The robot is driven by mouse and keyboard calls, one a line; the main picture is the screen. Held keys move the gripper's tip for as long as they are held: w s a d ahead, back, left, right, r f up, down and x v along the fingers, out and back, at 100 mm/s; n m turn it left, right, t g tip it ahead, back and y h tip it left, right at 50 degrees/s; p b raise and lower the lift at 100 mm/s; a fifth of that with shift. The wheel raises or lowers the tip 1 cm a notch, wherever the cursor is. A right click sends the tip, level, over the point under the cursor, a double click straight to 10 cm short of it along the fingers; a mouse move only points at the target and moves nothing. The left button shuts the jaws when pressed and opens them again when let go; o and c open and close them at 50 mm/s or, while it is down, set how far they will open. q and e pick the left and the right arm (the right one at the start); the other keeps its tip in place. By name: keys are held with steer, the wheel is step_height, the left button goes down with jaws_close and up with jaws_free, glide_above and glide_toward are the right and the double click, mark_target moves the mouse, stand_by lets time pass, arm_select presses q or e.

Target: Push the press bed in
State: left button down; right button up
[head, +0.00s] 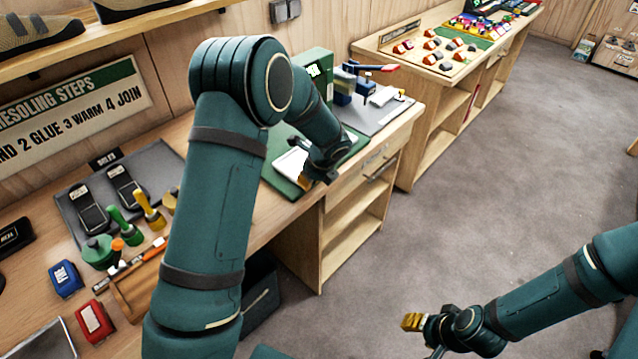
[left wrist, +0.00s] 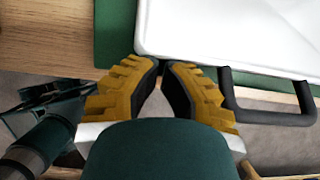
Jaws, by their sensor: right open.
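The press bed (head: 292,167) is a white slab on the green base (head: 281,186) of the press, at the right end of the workbench in the head view. My left gripper (head: 318,177) is at its front right side and hides part of it. In the left wrist view the white bed (left wrist: 215,38) has a black handle (left wrist: 272,118) on its near edge. My left gripper (left wrist: 163,66) looks shut and empty, its tips beside the bed's edge; I cannot tell whether they touch. My right gripper (head: 412,322) is open and empty over the floor.
A green box-like press body (head: 314,75) stands behind the bed. A grey mat (head: 385,113) with a blue tool lies to its right. Shoe soles (head: 90,210), stamps and a red block (head: 94,322) fill the bench's left. Open grey floor (head: 480,190) lies to the right.

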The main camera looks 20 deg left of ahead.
mark_target(288, 168)
arm_select(q)
steer(key=w+a, duration=0.1)
steer(key=a, duration=0.1)
steer(key=w+a+p, duration=0.1)
steer(key=a, duration=0.2)
steer(key=a+p, duration=0.1)
steer(key=a, duration=0.2)
steer(key=shift+w, duration=0.4)
steer(key=shift+d, duration=0.1)
